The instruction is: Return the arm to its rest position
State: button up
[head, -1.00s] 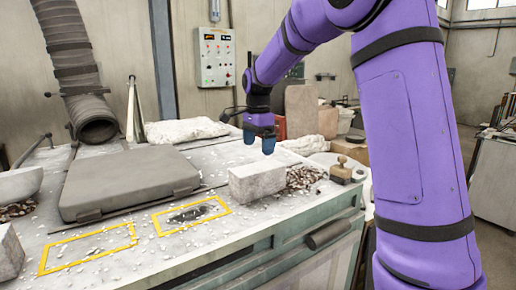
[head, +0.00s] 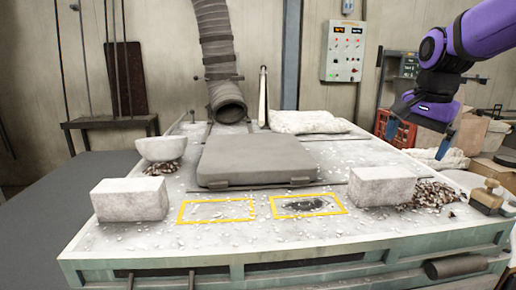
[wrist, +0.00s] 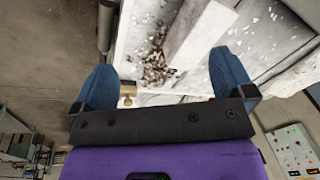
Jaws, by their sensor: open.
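My gripper (head: 418,140) is open and empty, raised at the right of the head view. It hangs above the right back part of the workbench (head: 330,228), with my purple arm reaching in from the upper right. In the wrist view my gripper (wrist: 166,76) shows its two blue fingers wide apart with nothing between them. Below and beyond them lie a pile of small pebbles (wrist: 157,67) and a pale stone block (wrist: 198,38). The gripper touches nothing that I can see.
The bench holds a grey slab (head: 255,158), a white bowl (head: 161,148), a left stone block (head: 130,200), a right stone block (head: 382,186) and a brown wooden-looking object (head: 487,198). A dark patch (head: 305,204) lies in the right yellow frame. A red crate (head: 398,130) stands behind.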

jog(key=s+a+f+n+t, duration=0.1)
jog(key=s+n, duration=0.4)
jog(key=s, duration=0.5)
jog(key=s+a+f+n+t, duration=0.1)
jog(key=s+n, duration=0.4)
jog(key=s, duration=0.5)
jog(key=shift+s+a+f+t, duration=0.35)
jog(key=shift+t, duration=0.25)
